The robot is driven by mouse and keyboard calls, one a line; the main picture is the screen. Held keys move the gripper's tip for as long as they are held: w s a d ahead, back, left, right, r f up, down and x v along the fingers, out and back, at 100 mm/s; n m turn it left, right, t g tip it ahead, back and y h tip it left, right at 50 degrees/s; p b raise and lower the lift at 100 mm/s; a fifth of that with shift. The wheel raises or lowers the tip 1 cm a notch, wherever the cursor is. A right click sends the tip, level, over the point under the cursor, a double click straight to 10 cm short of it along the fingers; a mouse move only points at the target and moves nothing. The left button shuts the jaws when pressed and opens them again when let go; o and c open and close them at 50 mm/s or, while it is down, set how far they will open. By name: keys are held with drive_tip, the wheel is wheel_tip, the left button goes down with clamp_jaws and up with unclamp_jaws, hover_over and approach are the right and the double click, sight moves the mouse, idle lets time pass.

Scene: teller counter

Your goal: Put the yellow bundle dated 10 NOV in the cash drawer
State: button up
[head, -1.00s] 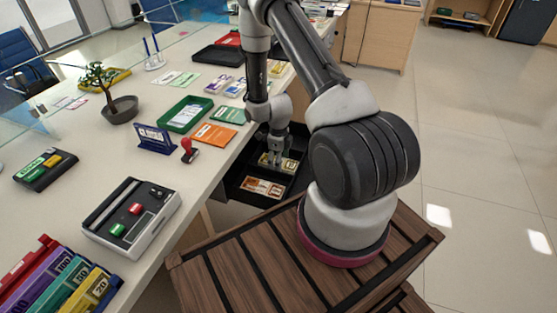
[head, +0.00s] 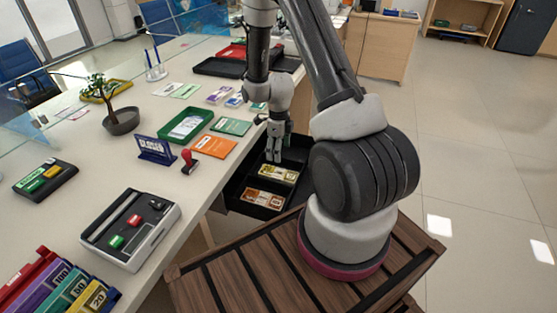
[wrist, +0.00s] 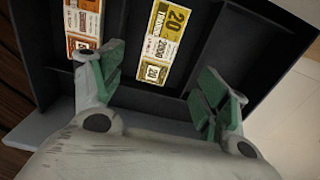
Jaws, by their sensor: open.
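A yellow bundle (head: 278,173) lies in a compartment of the open black cash drawer (head: 238,183). The bundle also shows in the wrist view (wrist: 166,42), marked 20; I cannot read its date for certain. My gripper (head: 273,158) is above the drawer, close to the yellow bundle and apart from it. In the wrist view my gripper (wrist: 155,88) has its green-padded fingers wide apart with nothing between them.
An orange-brown bundle (head: 264,198) lies in the neighbouring drawer compartment. The counter beside the drawer holds an orange booklet (head: 213,146), a red stamp (head: 188,160), a green tray (head: 186,124) and a blue sign (head: 155,144). Another drawer compartment (wrist: 234,40) looks empty.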

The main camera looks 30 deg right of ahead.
drive_tip(key=s+a+r+n+t, duration=0.1)
drive_tip(key=s+r+n, duration=0.35)
drive_tip(key=r, duration=0.85)
drive_tip(key=s+a+r+n+t, duration=0.1)
drive_tip(key=a+r+n, duration=0.1)
drive_tip(key=r+n, duration=0.8)
drive_tip(key=s+a+r+n+t, duration=0.2)
drive_tip(key=s+r+n, duration=1.2)
drive_tip(key=s, duration=0.4)
drive_tip(key=shift+s+r, duration=0.15)
drive_tip(key=shift+r, duration=0.45)
